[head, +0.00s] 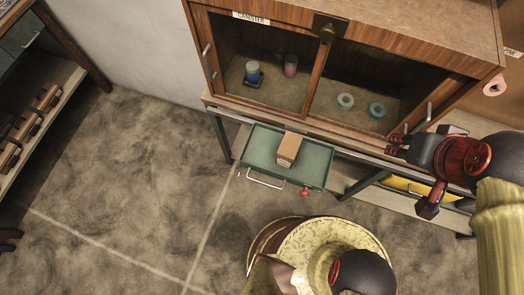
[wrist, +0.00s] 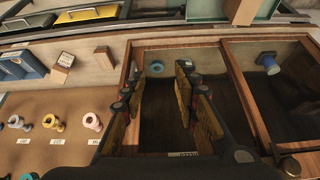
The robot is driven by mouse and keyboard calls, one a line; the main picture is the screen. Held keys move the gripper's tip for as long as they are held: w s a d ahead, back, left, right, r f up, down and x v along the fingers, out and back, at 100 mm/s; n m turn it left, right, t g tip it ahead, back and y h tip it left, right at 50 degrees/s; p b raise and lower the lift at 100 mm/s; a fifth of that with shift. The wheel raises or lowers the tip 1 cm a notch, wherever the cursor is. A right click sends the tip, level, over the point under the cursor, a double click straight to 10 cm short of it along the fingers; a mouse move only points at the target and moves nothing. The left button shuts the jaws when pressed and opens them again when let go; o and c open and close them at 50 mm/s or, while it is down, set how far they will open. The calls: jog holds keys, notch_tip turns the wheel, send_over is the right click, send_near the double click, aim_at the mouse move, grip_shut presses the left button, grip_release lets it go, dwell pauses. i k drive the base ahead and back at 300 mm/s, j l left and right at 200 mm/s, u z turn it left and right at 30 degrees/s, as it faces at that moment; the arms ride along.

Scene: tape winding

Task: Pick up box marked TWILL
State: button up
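A small brown box (head: 288,148) lies in the open green drawer (head: 260,150) below the cabinet in the head view. I cannot read any marking on it. Another small brown box with a pale face (wrist: 62,66) shows at the upper left of the wrist view; its marking is also too small to read. My gripper (head: 396,145) is to the right of the green drawer, in front of the cabinet's right side. In the wrist view my gripper (wrist: 158,72) has its fingers apart, with nothing between them.
A yellow drawer (head: 405,186) is low on the right. A shelf of rolls (head: 35,115) stands at the left. The floor between is clear.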

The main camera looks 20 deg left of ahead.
aim_at(287, 152)
jog(key=j+u, duration=0.15)
jog(key=u, duration=0.9)
jog(key=k+j+u, duration=0.15)
jog(key=k+j, duration=0.45)
